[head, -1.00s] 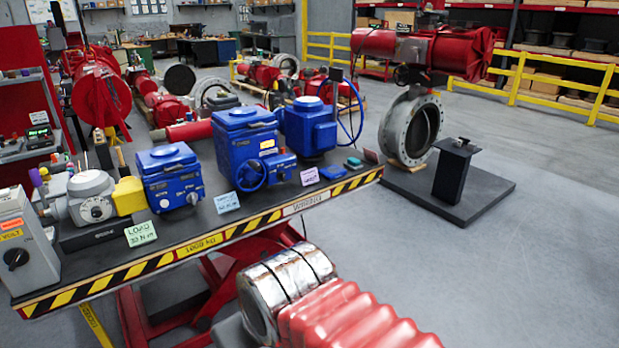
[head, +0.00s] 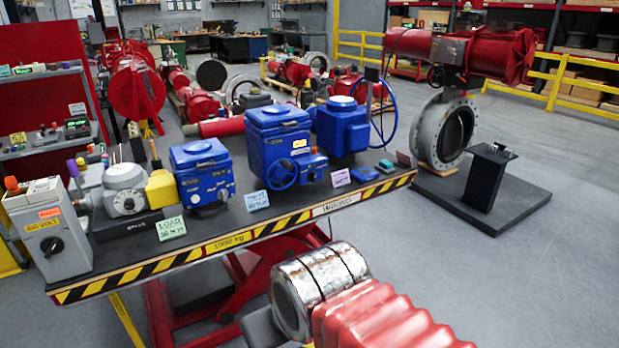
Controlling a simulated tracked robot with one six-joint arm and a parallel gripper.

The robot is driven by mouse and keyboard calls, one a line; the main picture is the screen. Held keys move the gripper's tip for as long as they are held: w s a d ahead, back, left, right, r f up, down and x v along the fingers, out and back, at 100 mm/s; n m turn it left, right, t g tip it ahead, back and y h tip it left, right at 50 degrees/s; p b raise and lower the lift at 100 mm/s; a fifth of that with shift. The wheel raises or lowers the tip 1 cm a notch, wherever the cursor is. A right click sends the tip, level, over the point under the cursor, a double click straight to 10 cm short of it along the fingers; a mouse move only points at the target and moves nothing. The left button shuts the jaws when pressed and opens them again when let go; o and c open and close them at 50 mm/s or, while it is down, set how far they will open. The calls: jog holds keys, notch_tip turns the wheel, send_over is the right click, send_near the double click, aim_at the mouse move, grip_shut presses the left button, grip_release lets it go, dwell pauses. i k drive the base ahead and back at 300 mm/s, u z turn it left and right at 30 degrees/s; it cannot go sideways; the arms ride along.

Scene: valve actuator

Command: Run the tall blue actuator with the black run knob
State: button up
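Several blue actuators stand in a row on the black bench. The middle blue actuator (head: 277,143) is a tall box with a round cap and a small handwheel low on its front. The right blue actuator (head: 343,128) is also tall and has a large thin handwheel on its right side. The left blue actuator (head: 202,172) is shorter. A black knob (head: 52,246) sits on the front of a grey control box (head: 45,215) with an orange button on top, at the bench's left end. I cannot read a run mark on it.
The bench has a yellow-black striped front edge (head: 190,253). Small coloured cards (head: 171,228) stand along it. A grey gear unit (head: 125,190) with a yellow part is beside the control box. A grey flanged valve (head: 443,130) with a red actuator stands at right.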

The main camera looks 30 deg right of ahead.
aim_at(312, 177)
jog(key=i, duration=0.9)
jog(key=z, duration=0.05)
